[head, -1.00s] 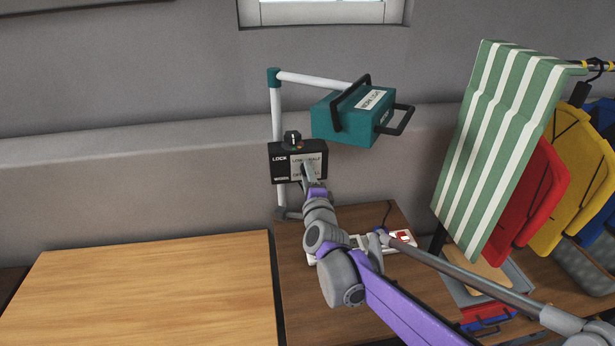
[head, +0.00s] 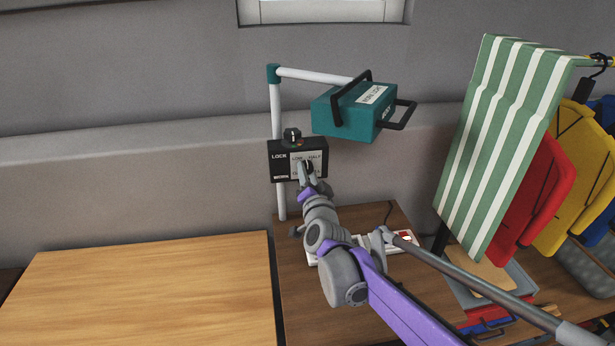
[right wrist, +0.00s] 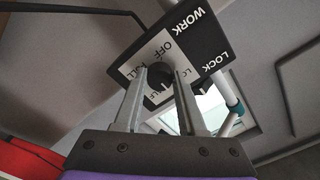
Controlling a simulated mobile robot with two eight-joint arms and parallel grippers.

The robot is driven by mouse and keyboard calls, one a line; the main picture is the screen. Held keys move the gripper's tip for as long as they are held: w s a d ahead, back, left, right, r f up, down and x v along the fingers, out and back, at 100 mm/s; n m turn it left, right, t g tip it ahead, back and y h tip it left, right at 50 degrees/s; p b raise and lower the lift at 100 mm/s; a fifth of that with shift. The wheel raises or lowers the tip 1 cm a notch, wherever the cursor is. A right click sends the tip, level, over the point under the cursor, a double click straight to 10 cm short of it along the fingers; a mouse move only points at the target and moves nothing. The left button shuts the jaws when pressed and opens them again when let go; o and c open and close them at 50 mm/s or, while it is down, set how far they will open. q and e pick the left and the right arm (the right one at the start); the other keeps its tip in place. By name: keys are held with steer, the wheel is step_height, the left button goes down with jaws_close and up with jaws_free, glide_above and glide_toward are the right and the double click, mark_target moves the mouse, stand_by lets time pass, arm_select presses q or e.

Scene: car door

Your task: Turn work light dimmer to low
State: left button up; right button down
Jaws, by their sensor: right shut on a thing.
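The work light (head: 345,115) is a teal box with black handles, hung on a white pole arm. Its black control box (head: 281,170) is on the pole below, with a light label plate reading LOW and HALF in the head view. The control box also shows in the right wrist view (right wrist: 207,48), with OFF, FULL and LOCK legible. My right gripper (head: 306,168) is at the plate, its fingers shut on the dark dimmer knob (right wrist: 158,76). My left gripper is out of view.
A wooden table top (head: 150,295) is at the left. A striped cloth (head: 505,140) and colored panels (head: 575,180) hang at the right. A white power strip (head: 402,240) lies below.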

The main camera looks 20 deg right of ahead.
steer(key=shift+d+f+n+b, duration=0.1)
steer(key=shift+n+b, duration=1.1)
steer(key=shift+n, duration=3.1)
steer(key=shift+c, duration=2.4)
jaws_free()
steer(key=shift+s, duration=0.15)
steer(key=v, duration=1)
steer(key=shift+s, duration=0.3)
